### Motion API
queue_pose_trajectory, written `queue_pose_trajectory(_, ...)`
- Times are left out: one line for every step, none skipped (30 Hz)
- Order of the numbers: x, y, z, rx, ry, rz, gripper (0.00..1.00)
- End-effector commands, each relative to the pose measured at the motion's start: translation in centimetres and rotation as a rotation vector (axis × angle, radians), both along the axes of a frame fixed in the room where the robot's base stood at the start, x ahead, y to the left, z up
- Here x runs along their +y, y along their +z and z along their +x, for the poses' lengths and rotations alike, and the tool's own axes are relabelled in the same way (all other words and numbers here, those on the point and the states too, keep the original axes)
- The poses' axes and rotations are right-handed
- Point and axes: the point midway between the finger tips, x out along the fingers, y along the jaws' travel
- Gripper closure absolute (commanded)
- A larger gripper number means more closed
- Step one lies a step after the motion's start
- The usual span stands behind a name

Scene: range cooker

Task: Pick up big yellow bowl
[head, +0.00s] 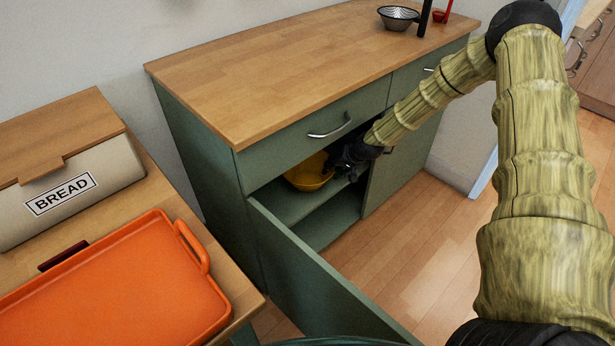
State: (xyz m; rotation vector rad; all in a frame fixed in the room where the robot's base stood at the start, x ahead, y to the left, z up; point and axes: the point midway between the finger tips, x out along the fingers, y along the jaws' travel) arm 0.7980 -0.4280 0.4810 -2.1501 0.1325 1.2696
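The big yellow bowl (308,174) sits on the upper shelf inside the green cabinet, below the drawer. My gripper (340,163) is black and reaches into the cabinet opening from the right, at the bowl's right side. Its fingertips are dark and small here, and they overlap the bowl's right edge in the picture. I cannot tell whether they touch the bowl or how far apart they are. The back of the bowl is hidden in the shade under the drawer.
The cabinet's left door (310,270) stands open toward the front. A closed drawer (325,125) is just above the opening. An orange tray (115,290) and a bread box (70,180) stand on a table at the left. A metal colander (398,18) is on the countertop.

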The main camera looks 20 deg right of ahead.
Motion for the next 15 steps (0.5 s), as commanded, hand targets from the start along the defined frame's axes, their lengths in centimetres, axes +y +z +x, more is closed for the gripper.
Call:
queue_pose_trajectory(0.12,-0.40,0.26,0.000,0.000,0.000,0.69)
queue_pose_trajectory(0.18,-0.55,0.35,0.000,0.000,0.000,0.69)
queue_pose_trajectory(0.22,-0.70,0.44,0.000,0.000,0.000,0.69)
queue_pose_trajectory(0.25,-0.77,0.49,0.000,0.000,0.000,0.69)
queue_pose_trajectory(0.27,-0.81,0.54,0.000,0.000,0.000,0.69)
queue_pose_trajectory(0.28,-0.84,0.57,0.000,0.000,0.000,0.69)
queue_pose_trajectory(0.28,-0.84,0.59,-0.001,0.000,0.001,0.69)
queue_pose_trajectory(0.28,-0.84,0.59,-0.001,0.000,0.001,0.69)
queue_pose_trajectory(0.28,-0.82,0.60,-0.001,0.000,0.001,0.69)
queue_pose_trajectory(0.27,-0.81,0.59,-0.001,0.000,0.001,0.69)
queue_pose_trajectory(0.27,-0.81,0.59,-0.001,0.000,0.001,0.69)
queue_pose_trajectory(0.27,-0.82,0.59,-0.001,0.000,0.001,0.69)
queue_pose_trajectory(0.27,-0.82,0.59,-0.001,0.000,0.001,0.73)
queue_pose_trajectory(0.27,-0.82,0.59,-0.001,0.000,0.001,0.78)
queue_pose_trajectory(0.27,-0.82,0.59,-0.001,0.000,0.001,0.85)
